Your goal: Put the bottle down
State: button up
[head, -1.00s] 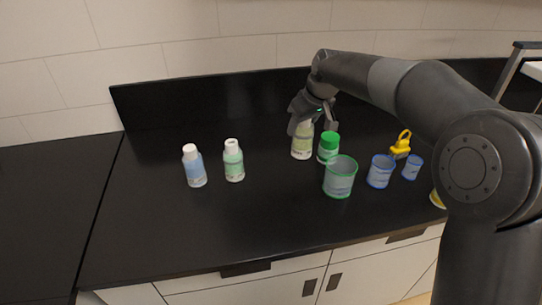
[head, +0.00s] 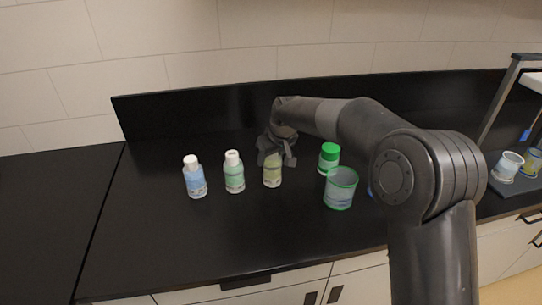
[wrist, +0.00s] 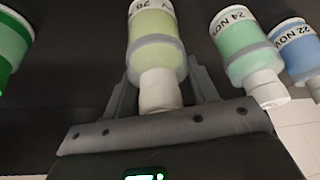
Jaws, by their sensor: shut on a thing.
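A bottle with yellow-green contents (head: 272,176) stands upright at the right end of a row of three bottles in the head view. My gripper (head: 276,158) is shut on it from above, around its upper part. In the wrist view the same yellow-green bottle (wrist: 153,40), with a white cap and a printed label, sits between the two fingers of my gripper (wrist: 160,85). Its base looks at or very near the black counter (head: 240,225); I cannot tell whether it touches.
A green bottle (head: 234,173) and a blue bottle (head: 194,178) stand to the left. A green-capped jar (head: 329,157) and a green-rimmed beaker (head: 340,188) stand to the right. The counter in front of the bottles is clear. A tray with cups (head: 508,167) is at far right.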

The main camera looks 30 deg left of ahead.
jog(key=o, duration=1.4)
jog(key=shift+f, duration=0.1)
jog(key=shift+o, duration=0.2)
jog(key=v, duration=1.2)
jog(key=shift+d, duration=0.15)
